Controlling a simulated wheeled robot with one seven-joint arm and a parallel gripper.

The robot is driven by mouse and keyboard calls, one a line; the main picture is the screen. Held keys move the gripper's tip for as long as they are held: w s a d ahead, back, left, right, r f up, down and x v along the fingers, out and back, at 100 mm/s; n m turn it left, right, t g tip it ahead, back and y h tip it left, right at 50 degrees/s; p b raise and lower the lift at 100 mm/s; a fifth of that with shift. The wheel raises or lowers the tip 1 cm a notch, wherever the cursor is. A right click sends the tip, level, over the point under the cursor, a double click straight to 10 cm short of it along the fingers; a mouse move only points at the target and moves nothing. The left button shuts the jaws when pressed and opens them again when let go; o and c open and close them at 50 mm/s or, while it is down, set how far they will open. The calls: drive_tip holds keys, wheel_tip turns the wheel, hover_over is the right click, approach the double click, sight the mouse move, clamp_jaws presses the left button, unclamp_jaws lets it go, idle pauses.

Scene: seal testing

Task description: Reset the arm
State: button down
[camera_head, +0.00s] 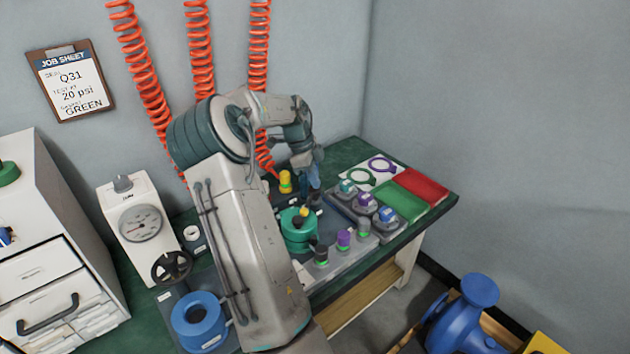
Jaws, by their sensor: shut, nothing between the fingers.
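My arm reaches up from the bottom and bends over the green workbench (349,153). My gripper (313,196) hangs fingers down over the bench, just behind and right of a round green fixture (299,240). The gripper is small here, shut and holds nothing. A yellow hose coupling (285,182) stands just left of it. My forearm hides part of the bench's left and middle.
A pressure gauge box (140,222) with a black handwheel and a blue ring (199,322) are left of my arm. A tray of capped parts (365,212) and green and red mats (421,187) lie right. A job sheet (71,82) hangs on the wall. Orange coiled hoses hang behind.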

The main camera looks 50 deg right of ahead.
idle(0.3)
drive_tip(key=s+a+r+n+t+y+p, duration=0.1)
drive_tip(key=a+r+n+p, duration=0.1)
drive_tip(key=a+r+n, duration=0.45)
drive_tip(key=a+r+n+t+y+p, duration=0.1)
drive_tip(key=a+r+n+p, duration=0.15)
drive_tip(key=a, duration=0.65)
drive_tip(key=s+a+r+n+t+p, duration=0.1)
drive_tip(key=a+r+n+t, duration=0.1)
drive_tip(key=a+r+n, duration=0.45)
drive_tip(key=s+a+r+n+t+p, duration=0.1)
drive_tip(key=s+a+r+n+p, duration=0.1)
drive_tip(key=s+a+n, duration=0.4)
drive_tip(key=s+a+r+n+p, duration=0.1)
drive_tip(key=s+a+n, duration=0.5)
drive_tip(key=a, duration=0.6)
drive_tip(key=shift+s+a+r+n+t+p, duration=0.25)
drive_tip(key=shift+r+n+t+p, duration=0.25)
drive_tip(key=shift+n, duration=0.55)
drive_tip(key=shift+f, duration=0.1)
